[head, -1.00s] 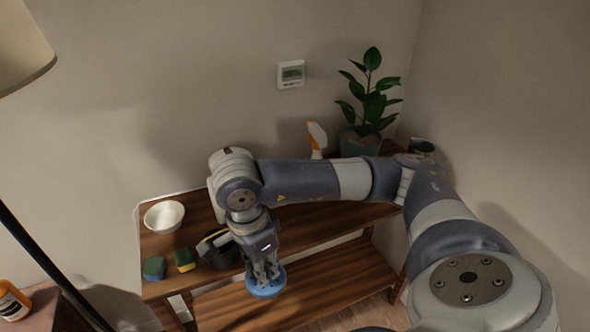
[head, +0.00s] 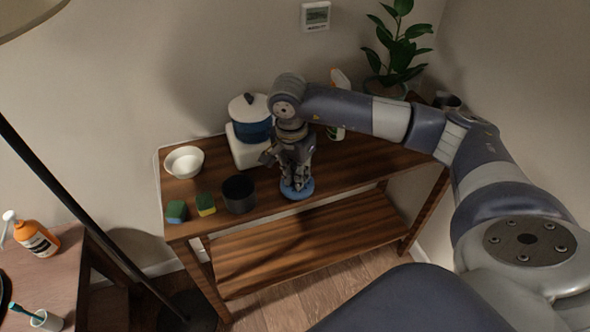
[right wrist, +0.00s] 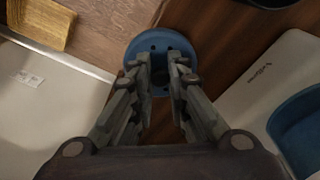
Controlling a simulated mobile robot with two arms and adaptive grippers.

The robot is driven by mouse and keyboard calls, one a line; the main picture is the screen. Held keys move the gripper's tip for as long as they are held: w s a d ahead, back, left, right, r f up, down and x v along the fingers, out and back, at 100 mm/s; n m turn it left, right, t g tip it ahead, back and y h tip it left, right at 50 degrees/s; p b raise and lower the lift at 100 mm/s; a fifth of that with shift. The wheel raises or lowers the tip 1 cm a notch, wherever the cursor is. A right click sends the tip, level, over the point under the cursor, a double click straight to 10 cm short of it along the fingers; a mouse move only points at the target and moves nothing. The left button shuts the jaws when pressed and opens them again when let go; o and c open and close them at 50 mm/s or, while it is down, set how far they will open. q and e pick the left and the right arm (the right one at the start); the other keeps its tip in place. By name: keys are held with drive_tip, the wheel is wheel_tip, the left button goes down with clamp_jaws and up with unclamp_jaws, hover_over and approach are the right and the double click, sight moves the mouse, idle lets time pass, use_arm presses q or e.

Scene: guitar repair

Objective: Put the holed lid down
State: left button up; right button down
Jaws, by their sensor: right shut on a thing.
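The holed lid (head: 298,192) is a small blue disc. It shows in the right wrist view (right wrist: 145,45) as a round plate with small holes. My right gripper (head: 295,181) points down and is shut on the lid, with its fingers (right wrist: 160,72) at the disc's middle. The lid is at the front edge of the wooden shelf table (head: 345,180), to the right of the black cup. I cannot tell whether it touches the top or hangs just above it. The fingers hide part of the lid. My left gripper is not in view.
A black cup (head: 238,194), a green sponge (head: 176,211) and a yellow-green sponge (head: 205,204) stand left of the lid. Behind are a white bowl (head: 184,162) and a blue container (head: 251,130) on a white box (head: 243,154). The front right of the top is clear.

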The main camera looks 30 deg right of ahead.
drive_tip(key=w, duration=0.1)
drive_tip(key=w+d, duration=0.1)
drive_tip(key=w, duration=0.1)
drive_tip(key=shift+w+d+f, duration=0.2)
drive_tip(key=shift+d, duration=0.15)
wheel_tip(320, 180, down, 3)
drive_tip(key=shift+s+r+p, duration=0.1)
drive_tip(key=shift+p, duration=0.55)
drive_tip(key=shift+f, duration=0.3)
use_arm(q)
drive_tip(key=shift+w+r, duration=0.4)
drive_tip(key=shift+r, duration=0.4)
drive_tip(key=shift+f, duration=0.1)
use_arm(e)
drive_tip(key=shift+f, duration=0.1)
drive_tip(key=shift+f+b, duration=0.15)
drive_tip(key=shift+b, duration=0.15)
drive_tip(key=c, duration=1.6)
unclamp_jaws()
drive_tip(key=shift+o, duration=0.2)
